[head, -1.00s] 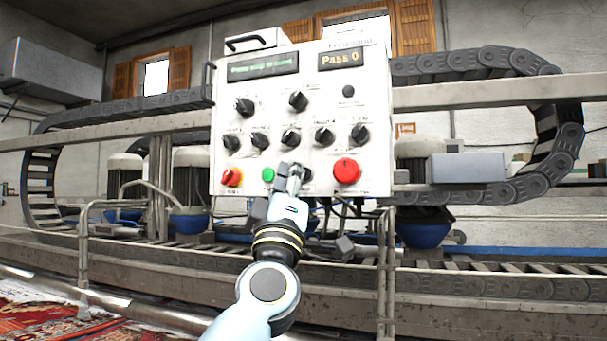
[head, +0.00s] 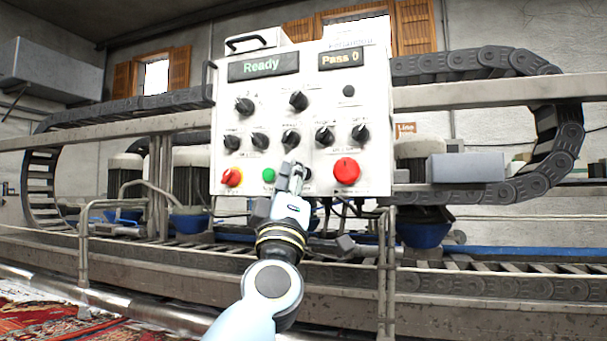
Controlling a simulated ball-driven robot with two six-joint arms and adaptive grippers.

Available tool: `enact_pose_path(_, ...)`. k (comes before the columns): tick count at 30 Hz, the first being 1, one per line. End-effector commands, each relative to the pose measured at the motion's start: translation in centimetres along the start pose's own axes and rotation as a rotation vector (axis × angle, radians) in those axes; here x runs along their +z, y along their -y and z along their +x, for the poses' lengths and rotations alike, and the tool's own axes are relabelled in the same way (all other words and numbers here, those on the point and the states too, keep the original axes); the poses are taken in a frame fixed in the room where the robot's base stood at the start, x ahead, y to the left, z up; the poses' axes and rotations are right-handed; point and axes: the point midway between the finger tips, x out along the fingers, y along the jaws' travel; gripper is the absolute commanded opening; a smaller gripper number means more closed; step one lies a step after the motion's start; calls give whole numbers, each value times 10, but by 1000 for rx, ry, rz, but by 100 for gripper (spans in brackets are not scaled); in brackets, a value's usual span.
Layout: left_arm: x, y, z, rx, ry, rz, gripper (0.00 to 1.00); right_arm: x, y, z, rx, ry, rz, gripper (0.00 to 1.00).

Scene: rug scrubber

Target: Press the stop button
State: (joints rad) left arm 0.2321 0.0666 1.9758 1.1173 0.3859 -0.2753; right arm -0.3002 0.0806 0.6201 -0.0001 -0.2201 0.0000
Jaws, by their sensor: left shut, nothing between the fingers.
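The white control panel (head: 220,110) faces me in the head view. Its left display (head: 263,66) reads "Ready" and its right display (head: 345,59) reads "Pass 0". My right gripper is not in view.
Several black knobs (head: 298,100) sit above the button row. A metal railing (head: 386,270) and conveyor frame run below the panel. Black cable chains (head: 480,62) flank it. A red patterned rug (head: 50,320) lies at lower left.

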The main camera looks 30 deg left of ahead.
Motion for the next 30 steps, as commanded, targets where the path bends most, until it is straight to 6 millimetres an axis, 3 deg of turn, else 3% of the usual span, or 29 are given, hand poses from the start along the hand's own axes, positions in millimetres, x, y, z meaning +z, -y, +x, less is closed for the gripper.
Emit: enact_pose_path(30,-9,-10,-14,0,1,0,0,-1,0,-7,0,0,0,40)
